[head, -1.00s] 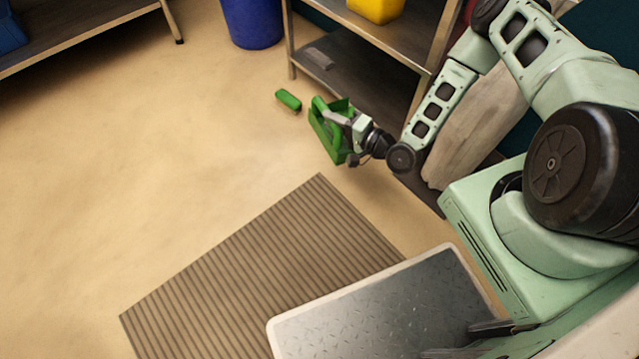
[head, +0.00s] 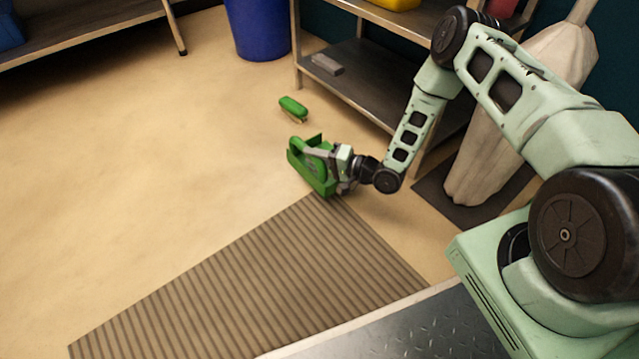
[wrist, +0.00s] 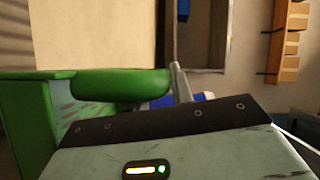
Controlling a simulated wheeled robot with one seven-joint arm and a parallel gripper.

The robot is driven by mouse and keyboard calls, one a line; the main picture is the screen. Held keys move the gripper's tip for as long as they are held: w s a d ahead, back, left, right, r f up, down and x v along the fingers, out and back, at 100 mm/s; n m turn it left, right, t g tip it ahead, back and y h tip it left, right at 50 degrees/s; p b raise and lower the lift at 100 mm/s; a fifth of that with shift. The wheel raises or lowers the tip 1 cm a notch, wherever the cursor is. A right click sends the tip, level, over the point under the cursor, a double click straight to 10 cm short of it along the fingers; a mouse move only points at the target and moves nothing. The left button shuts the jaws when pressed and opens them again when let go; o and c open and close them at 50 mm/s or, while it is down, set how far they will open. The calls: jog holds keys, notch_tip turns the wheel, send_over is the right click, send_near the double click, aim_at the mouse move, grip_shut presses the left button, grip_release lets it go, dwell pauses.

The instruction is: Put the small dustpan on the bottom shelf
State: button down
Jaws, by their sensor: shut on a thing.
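The small dustpan (head: 312,178) is green and is held in my gripper (head: 331,157), in front of the metal shelf unit and near the far corner of the striped mat. My gripper is shut on the dustpan; the fingertips are mostly hidden. In the wrist view the green dustpan (wrist: 120,84) fills the left and middle, just beyond the gripper body. The bottom shelf (head: 375,72) is a dark metal board low in the unit, up and to the right of the dustpan. A small grey block (head: 326,64) lies at its left end.
A green brush (head: 293,107) lies on the floor beyond the dustpan. A blue bin (head: 257,28) stands left of the shelf unit. A pale wrapped bundle (head: 500,125) stands to the right. The striped mat (head: 240,270) and a metal-topped platform (head: 400,325) are nearer. The floor at left is clear.

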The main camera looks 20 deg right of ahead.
aim_at(308, 174)
notch_tip(308, 174, down, 8)
jog(key=b, duration=0.4)
jog(key=shift+b, duration=0.3)
jog(key=shift+f, duration=0.2)
jog(key=c, duration=1.2)
grip_release()
jog(key=shift+r, duration=0.1)
